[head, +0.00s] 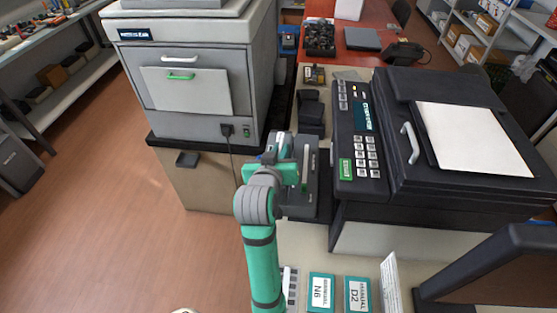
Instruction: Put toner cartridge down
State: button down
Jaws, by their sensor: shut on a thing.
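My arm reaches up from the bottom of the head view, and my gripper (285,160) is over the narrow counter between the grey cabinet machine and the black copier. I cannot tell whether the cartridge touches the counter.
The black copier (440,180) with a white sheet stands close on the right. The grey machine (190,90) stands on the left. Black items (311,110) lie just behind the cartridge. Manuals (322,290) lie in front on the pale counter (330,265).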

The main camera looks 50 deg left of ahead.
aim_at(282, 142)
jog(key=w+a, duration=0.1)
jog(key=w, duration=0.1)
jog(key=w+a, duration=0.2)
jog(key=shift+a, duration=0.1)
notch_tip(282, 142, down, 5)
jog(key=shift+a+r, duration=0.1)
jog(key=shift+f, duration=2.35)
jog(key=shift+f, duration=0.15)
jog(key=c, duration=1.8)
grip_release()
jog(key=shift+f, duration=0.1)
